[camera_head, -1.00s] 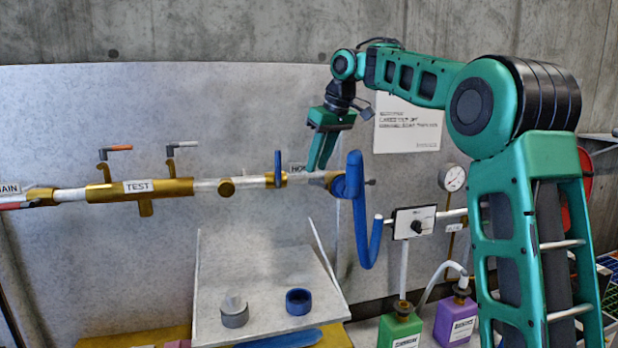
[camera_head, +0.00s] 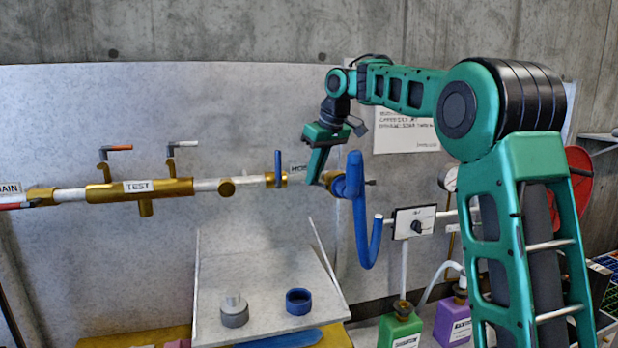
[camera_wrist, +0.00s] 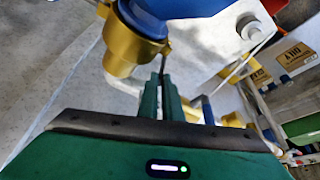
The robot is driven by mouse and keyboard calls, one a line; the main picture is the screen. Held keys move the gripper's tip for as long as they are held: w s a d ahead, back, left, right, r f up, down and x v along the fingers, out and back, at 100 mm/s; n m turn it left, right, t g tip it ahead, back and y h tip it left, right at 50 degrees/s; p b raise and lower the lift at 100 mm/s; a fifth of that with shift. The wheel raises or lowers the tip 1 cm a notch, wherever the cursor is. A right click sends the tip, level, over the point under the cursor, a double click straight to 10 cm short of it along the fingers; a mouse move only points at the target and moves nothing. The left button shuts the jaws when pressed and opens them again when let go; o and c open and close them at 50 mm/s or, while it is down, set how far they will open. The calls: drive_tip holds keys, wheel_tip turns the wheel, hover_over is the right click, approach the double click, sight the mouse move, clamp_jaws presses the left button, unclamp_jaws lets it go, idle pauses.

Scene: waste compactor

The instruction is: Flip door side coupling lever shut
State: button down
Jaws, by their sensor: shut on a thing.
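A brass coupling (camera_head: 331,179) joins the pipe to the blue hose (camera_head: 361,215) in the head view. It also shows large at the top of the wrist view (camera_wrist: 128,42), with the blue hose end (camera_wrist: 143,18) fitted to it. A thin coupling lever (camera_wrist: 166,50) stands along its right side there. My gripper (camera_head: 311,178) points down just left of the coupling. In the wrist view its fingers (camera_wrist: 163,80) are close together, with their tips at the lever. It is shut on the lever; the fingers hide the gripped part.
A blue valve handle (camera_head: 278,167) stands upright on the pipe left of my gripper. A switch box (camera_head: 414,223) sits to the right. Below, a grey tilted tray (camera_head: 262,260) holds a grey fitting and a blue ring. The space between tray and pipe looks clear.

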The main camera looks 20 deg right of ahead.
drive_tip(key=shift+w+d+m+t+h, duration=0.15)
drive_tip(key=shift+d+m+h, duration=0.15)
drive_tip(key=shift+m, duration=0.5)
drive_tip(key=shift+w+d+m+t+h, duration=0.15)
drive_tip(key=shift+d+m+h, duration=0.15)
drive_tip(key=shift+m, duration=0.5)
drive_tip(key=shift+s, duration=0.1)
drive_tip(key=c, duration=1.9)
unclamp_jaws()
drive_tip(key=shift+c, duration=0.2)
drive_tip(key=v, duration=0.7)
drive_tip(key=shift+r, duration=0.45)
